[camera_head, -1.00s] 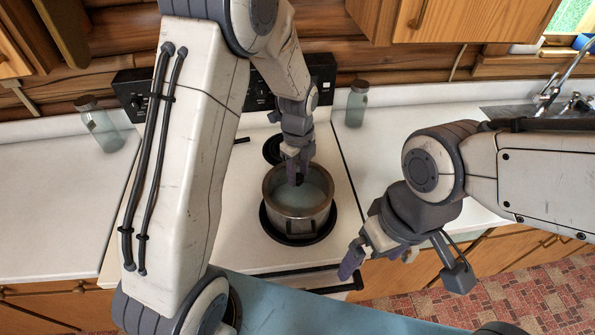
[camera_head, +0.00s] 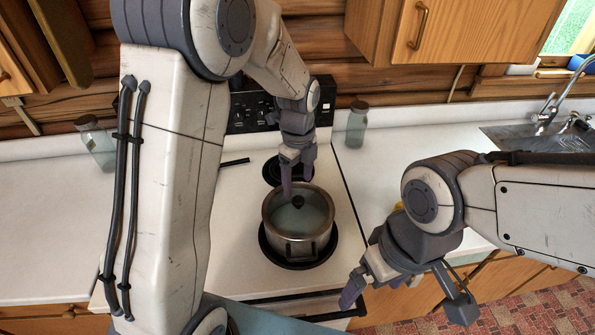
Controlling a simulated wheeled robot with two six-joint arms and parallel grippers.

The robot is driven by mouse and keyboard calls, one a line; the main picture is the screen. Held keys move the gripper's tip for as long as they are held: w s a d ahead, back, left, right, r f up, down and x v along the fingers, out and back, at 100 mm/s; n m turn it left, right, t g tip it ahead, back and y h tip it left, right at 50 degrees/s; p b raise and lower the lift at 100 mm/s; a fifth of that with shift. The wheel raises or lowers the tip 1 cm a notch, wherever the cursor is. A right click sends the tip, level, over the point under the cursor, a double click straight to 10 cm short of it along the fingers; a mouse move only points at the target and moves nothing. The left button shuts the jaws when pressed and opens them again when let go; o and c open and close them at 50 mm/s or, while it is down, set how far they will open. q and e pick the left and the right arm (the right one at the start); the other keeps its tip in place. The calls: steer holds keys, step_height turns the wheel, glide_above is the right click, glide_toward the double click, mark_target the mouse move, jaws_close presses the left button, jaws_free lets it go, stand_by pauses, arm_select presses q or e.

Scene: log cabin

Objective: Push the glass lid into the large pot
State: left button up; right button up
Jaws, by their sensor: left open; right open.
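The large pot (camera_head: 297,246) is a metal pot standing on a dark front burner of the white stove. The glass lid (camera_head: 312,215) shows inside the pot's rim, with a dark knob near its middle; whether it lies fully level I cannot tell. My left gripper (camera_head: 297,188) is open, with its purple fingers at the back edge of the pot, just behind the knob, and it holds nothing. My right gripper (camera_head: 366,290) is open and empty, to the right of the pot and near the stove's front edge.
A second burner (camera_head: 272,172) lies behind the pot. A glass jar (camera_head: 357,125) stands on the right counter and another jar (camera_head: 96,143) on the left. A sink (camera_head: 520,138) is at the right.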

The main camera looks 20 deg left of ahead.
mark_target(298, 199)
arm_select(q)
step_height(298, 199, up, 5)
steer(key=shift+f+b, duration=0.1)
steer(key=shift+b, duration=0.25)
steer(key=s+d+f+n+b, duration=0.1)
steer(key=s+d+n+b, duration=0.1)
steer(key=s+n, duration=0.3)
steer(key=s+d+f+n+b, duration=0.1)
steer(key=s+n, duration=0.4)
steer(key=s, duration=0.6)
steer(key=s+d+f+n+h+b, duration=0.1)
steer(key=s+d+f+n+b, duration=0.1)
steer(key=s+d+n, duration=0.3)
steer(key=s+f+n, duration=0.1)
steer(key=s, duration=0.2)
steer(key=shift+s+d+b, duration=0.35)
steer(key=shift+s, duration=0.05)
